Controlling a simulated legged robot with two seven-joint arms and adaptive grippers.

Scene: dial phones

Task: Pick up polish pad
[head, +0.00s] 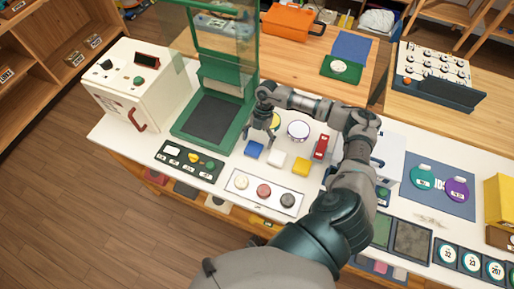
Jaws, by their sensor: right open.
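Several small pads lie on the white bench, and I cannot tell which one is the polish pad. A white tray (237,194) holds a cream round pad (241,182), a red round pad (263,191) and a dark round pad (288,200). Behind it lie a blue block (254,149), a white block (277,158) and a yellow block (302,165). My right gripper (259,136) is open and points down just behind the blue block, apart from the tray. A green item shows beside its fingers, partly hidden. My left gripper is out of view.
A green press frame (180,146) with a clear shield stands left of my gripper. A white control box (136,86) is further left. A dark tray (180,158) with small pieces lies in front of the press. A round dish (298,130) and a red item (321,147) are close on the right.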

